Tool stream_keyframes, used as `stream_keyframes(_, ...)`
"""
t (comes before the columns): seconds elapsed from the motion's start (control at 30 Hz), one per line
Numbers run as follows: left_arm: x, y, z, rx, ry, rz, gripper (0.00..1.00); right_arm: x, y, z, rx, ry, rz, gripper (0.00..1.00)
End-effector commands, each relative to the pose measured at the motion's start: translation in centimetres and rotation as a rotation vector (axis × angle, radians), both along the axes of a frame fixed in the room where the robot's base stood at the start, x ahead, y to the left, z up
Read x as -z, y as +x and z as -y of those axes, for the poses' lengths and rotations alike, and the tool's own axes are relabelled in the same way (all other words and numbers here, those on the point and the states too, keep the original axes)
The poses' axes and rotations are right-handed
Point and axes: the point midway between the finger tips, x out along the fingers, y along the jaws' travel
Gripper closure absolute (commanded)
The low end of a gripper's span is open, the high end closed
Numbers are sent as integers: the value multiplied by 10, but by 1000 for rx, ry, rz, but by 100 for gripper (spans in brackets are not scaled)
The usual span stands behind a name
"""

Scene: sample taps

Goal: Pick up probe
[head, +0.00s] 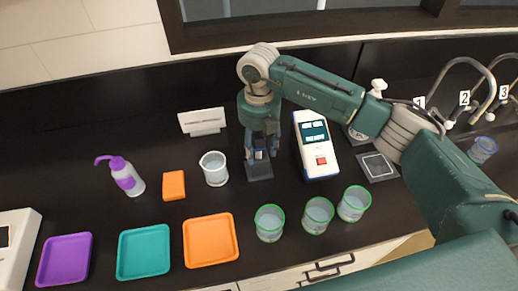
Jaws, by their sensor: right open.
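The probe (259,154) is a small blue-and-white piece at a dark stand (259,172) in the middle of the counter. It is mostly hidden by my gripper. My right gripper (261,150) points down over the stand, open, with its fingers on either side of the probe. I cannot tell whether the fingers touch it. A white handheld meter (317,145) with a teal screen and a red button lies just right of the stand. My left gripper is not in view.
A clear beaker (214,170) stands left of the stand. Three green-rimmed beakers (318,215) stand in front. Purple (64,260), teal (144,253) and orange (210,241) trays lie front left. A wash bottle (123,177), orange block (174,186) and white sign (202,121) are nearby. Numbered taps (467,70) are right.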

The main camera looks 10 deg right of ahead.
Motion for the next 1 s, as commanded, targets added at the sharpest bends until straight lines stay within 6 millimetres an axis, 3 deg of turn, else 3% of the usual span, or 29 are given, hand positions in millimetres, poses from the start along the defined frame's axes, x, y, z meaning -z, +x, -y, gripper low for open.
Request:
stream_keyframes(0.17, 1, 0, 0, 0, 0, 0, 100, 1, 0, 0, 0, 1, 0, 50)
stream_keyframes(0.43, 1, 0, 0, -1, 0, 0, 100, 1, 0, 0, 0, 1, 0, 100)
stream_keyframes(0.83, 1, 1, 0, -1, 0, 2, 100, -1, 0, 0, 0, 1, 1, 100)
stream_keyframes(1.0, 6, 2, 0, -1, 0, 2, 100, -10, 2, -1, 1, 3, 3, 100)
